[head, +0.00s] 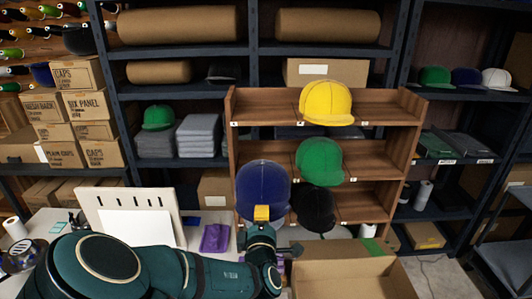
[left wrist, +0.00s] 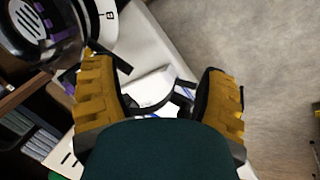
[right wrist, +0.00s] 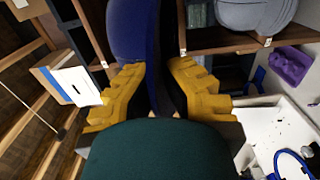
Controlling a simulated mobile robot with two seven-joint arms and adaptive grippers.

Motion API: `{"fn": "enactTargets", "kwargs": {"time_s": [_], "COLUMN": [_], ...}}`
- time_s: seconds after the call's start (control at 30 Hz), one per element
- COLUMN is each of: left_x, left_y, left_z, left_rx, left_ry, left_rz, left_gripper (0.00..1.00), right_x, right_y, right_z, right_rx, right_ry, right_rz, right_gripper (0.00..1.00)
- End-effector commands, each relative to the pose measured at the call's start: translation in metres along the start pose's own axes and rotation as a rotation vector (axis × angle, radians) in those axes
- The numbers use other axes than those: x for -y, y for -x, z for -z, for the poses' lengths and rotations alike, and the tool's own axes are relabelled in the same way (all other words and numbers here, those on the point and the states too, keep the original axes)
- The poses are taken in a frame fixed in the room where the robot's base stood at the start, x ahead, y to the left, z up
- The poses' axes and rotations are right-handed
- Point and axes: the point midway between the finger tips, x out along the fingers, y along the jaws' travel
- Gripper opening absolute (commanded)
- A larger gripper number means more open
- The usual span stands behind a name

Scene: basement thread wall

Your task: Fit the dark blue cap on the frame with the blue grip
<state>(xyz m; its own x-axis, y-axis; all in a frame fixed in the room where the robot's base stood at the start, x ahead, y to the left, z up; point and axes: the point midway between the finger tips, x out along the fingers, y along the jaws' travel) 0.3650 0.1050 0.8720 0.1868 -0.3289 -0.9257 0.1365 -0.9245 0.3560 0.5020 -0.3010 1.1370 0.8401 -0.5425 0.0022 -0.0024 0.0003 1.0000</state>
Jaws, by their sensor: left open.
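The dark blue cap (head: 263,182) is in front of the left part of the wooden rack. My right gripper (head: 262,213) is at its lower edge, with yellow fingers closed on it. In the right wrist view the cap (right wrist: 133,32) rises from between the fingers (right wrist: 150,88). In the left wrist view my left gripper (left wrist: 160,95) is open and empty above a pale surface; it does not show in the head view. A blue curved band (right wrist: 291,163) shows at the right wrist view's lower right; I cannot tell whether it is the frame's grip.
The wooden rack (head: 232,120) holds a yellow cap (head: 326,102), a green cap (head: 319,162) and a black cap (head: 313,208). An open cardboard box (head: 345,280) stands in front. A white slotted board (head: 130,215) and purple item (head: 215,238) are on the table.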

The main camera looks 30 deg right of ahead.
Motion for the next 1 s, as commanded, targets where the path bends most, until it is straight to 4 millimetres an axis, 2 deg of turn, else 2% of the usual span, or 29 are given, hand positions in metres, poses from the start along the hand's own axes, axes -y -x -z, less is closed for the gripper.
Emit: {"fn": "enactTargets", "kwargs": {"time_s": [0.03, 0.1, 0.43, 0.83, 0.93, 1.0], "left_x": [-0.005, -0.008, -0.02, -0.019, -0.016, -0.012], "left_y": [0.013, 0.022, 0.057, 0.056, 0.046, 0.034], "left_z": [0.002, 0.003, 0.007, 0.007, 0.005, 0.003], "left_rx": [0.0, 0.001, 0.003, 0.003, 0.004, 0.006], "left_ry": [-0.001, -0.001, -0.002, -0.002, -0.003, -0.003], "left_rz": [-0.001, -0.003, -0.008, -0.008, -0.008, -0.007], "left_gripper": [0.73, 0.73, 0.73, 0.73, 0.73, 0.73], "right_x": [-0.006, -0.006, -0.004, 0.002, 0.013, 0.029], "right_y": [0.002, 0.005, 0.021, 0.022, 0.022, 0.021], "right_z": [0.0, 0.0, -0.002, -0.001, 0.007, 0.018], "right_rx": [0.0, 0.0, 0.002, -0.003, -0.035, -0.082], "right_ry": [0.002, 0.003, 0.003, 0.002, 0.007, 0.011], "right_rz": [0.001, 0.002, 0.002, 0.0, -0.006, -0.012], "right_gripper": [0.0, 0.0, 0.0, 0.0, 0.0, 0.0]}}
